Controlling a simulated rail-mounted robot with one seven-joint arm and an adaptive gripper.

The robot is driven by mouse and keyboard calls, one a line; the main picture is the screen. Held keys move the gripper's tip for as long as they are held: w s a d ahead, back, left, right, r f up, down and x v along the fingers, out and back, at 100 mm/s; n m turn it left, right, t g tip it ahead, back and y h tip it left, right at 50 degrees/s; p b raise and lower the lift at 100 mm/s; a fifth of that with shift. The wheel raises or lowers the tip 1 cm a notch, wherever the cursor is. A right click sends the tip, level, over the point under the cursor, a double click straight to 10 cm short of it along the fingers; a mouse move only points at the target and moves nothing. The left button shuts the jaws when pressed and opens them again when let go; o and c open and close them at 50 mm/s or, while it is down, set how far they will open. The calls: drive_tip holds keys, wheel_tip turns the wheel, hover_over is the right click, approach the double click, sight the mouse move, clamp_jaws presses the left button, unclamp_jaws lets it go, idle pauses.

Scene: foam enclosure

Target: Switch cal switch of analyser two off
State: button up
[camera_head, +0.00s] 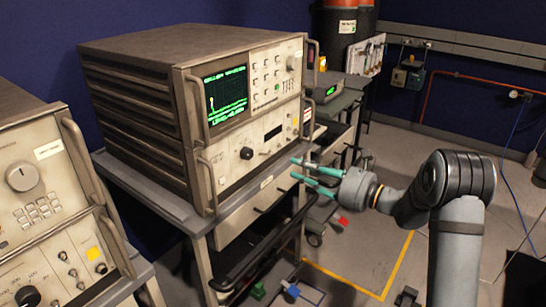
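An analyser (150,85) with a lit green screen (226,95) stands on a grey cart (160,205). Its lower front panel (255,148) carries a dark knob, a small dark display and several small controls. A second instrument (35,200) with knobs and buttons is cut off at the left edge. I cannot read which one is analyser two, nor tell which control is the cal switch or its position. My gripper (292,168) has two teal fingers spread apart, pointing left toward the lower panel's right side. It is empty and appears apart from the panel.
Metal handles (314,62) stick out from the front of the analyser. A smaller device with a green display (331,90) sits on a cart behind. A red pipe (470,78) runs along the right wall. The floor at right is mostly open, with yellow lines (345,289).

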sight(266, 155)
drive_tip(key=x, duration=1)
drive_tip(key=shift+p, duration=0.3)
drive_tip(key=shift+c, duration=1.3)
drive_tip(key=c, duration=0.4)
clamp_jaws()
